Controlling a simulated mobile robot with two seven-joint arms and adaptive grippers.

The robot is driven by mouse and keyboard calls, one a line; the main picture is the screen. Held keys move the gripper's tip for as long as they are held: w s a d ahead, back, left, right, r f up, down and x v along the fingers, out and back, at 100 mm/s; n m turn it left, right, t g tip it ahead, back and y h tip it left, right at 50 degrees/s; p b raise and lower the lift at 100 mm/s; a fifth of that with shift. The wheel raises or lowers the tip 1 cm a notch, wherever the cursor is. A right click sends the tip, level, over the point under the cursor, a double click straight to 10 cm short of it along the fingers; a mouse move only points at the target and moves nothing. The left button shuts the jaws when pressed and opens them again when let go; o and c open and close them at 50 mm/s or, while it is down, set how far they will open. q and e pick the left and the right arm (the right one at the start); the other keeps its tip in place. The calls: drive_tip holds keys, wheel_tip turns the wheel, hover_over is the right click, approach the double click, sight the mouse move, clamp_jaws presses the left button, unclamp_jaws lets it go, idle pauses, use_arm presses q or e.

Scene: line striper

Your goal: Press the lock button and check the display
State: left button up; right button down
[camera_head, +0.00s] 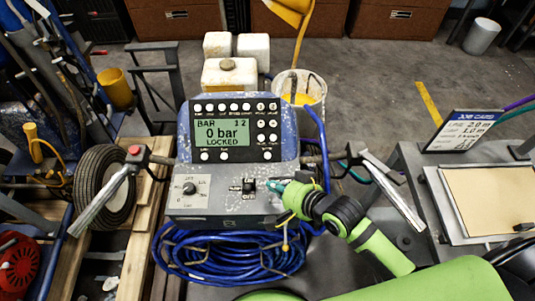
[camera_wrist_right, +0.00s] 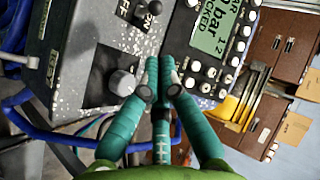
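The grey control console (camera_head: 216,203) stands in the middle of the head view. Its green display (camera_head: 222,133) reads "BAR", "12", "0 bar" and "LOCKED"; it also shows in part in the wrist view (camera_wrist_right: 213,22). White round buttons (camera_head: 205,156) sit below and around the display, also seen in the wrist view (camera_wrist_right: 189,83). Their labels are too small to read, so I cannot tell which is the lock button. My right gripper (camera_head: 277,187) is at the console's right side; its teal fingers (camera_wrist_right: 160,60) are together and hold nothing visible. Whether they touch the console is unclear. My left gripper is out of view.
A dial (camera_head: 190,188) and a toggle switch (camera_head: 249,185) are on the lower console. Handlebars (camera_head: 100,205) (camera_head: 395,190) flank it. A blue hose coil (camera_head: 230,255) hangs below. A white bucket (camera_head: 300,88) stands behind; a signed bench (camera_head: 468,130) is at right.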

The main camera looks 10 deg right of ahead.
sight(267, 155)
drive_tip(key=w+r+m, duration=0.1)
drive_tip(key=w+m+t+y, duration=0.1)
drive_tip(key=w+m, duration=0.1)
drive_tip(key=w+r+m+t+y, duration=0.1)
drive_tip(key=shift+w+a+r+m, duration=0.1)
drive_tip(key=shift+w+r+m, duration=0.05)
drive_tip(key=shift+r+m, duration=0.25)
drive_tip(key=w+f+b, duration=0.1)
drive_tip(key=b, duration=0.1)
drive_tip(key=w+f+b, duration=0.2)
drive_tip(key=b, duration=0.1)
drive_tip(key=w+d+f+b, duration=0.1)
drive_tip(key=f+b, duration=0.1)
drive_tip(key=b, duration=0.1)
drive_tip(key=shift+w+f, duration=0.1)
drive_tip(key=shift+w, duration=0.1)
drive_tip(key=shift+w+d+f+b, duration=0.1)
drive_tip(key=shift+w+f+b, duration=0.55)
drive_tip(key=shift+w, duration=0.25)
drive_tip(key=shift+r, duration=0.1)
idle(0.4)
drive_tip(key=shift+w+f, duration=0.3)
